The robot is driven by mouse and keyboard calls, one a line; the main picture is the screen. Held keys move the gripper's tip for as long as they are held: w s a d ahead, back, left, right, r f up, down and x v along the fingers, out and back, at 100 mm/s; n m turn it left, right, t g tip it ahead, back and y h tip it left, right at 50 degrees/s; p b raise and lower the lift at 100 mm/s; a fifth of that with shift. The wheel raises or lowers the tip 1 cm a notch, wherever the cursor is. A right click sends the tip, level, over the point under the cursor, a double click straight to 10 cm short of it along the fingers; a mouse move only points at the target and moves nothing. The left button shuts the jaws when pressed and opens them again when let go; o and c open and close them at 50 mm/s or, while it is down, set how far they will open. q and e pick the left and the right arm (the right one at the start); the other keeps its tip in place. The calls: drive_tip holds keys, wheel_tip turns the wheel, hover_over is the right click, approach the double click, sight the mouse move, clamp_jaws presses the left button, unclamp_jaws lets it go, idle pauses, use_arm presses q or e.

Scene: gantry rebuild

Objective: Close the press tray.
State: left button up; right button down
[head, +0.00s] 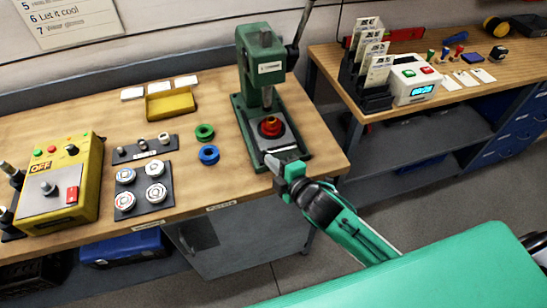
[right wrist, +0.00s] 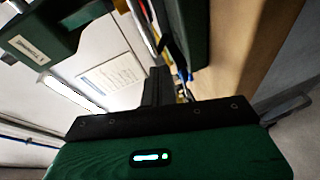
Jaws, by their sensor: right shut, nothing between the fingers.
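The green press (head: 265,75) stands near the right end of the wooden bench. Its grey tray (head: 287,141) sits low at the press's front, with a red round piece (head: 270,127) on it below the ram. My right gripper (head: 274,163) is shut and empty at the tray's front edge. Whether its fingertips touch the tray I cannot tell. The gripper hides part of the tray's front. In the right wrist view the shut fingers (right wrist: 158,87) point at the press, and a green labelled press part (right wrist: 40,35) shows upper left. My left gripper is not in view.
A green ring (head: 204,132) and a blue ring (head: 208,155) lie left of the press. Further left are a black holder with round discs (head: 140,188), a yellow tray (head: 170,104) and a yellow control box (head: 62,180). A second bench (head: 430,110) stands right, across a gap.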

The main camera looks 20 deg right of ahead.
sight(268, 150)
drive_tip(key=shift+w+d+f, duration=0.1)
drive_tip(key=shift+w+d, duration=0.1)
drive_tip(key=shift+w, duration=0.15)
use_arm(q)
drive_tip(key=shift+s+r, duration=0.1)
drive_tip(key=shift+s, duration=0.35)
use_arm(e)
drive_tip(key=shift+w, duration=0.35)
drive_tip(key=w+p, duration=0.1)
drive_tip(key=w, duration=0.3)
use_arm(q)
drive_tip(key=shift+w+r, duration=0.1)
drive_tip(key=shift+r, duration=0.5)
use_arm(e)
drive_tip(key=shift+w, duration=0.1)
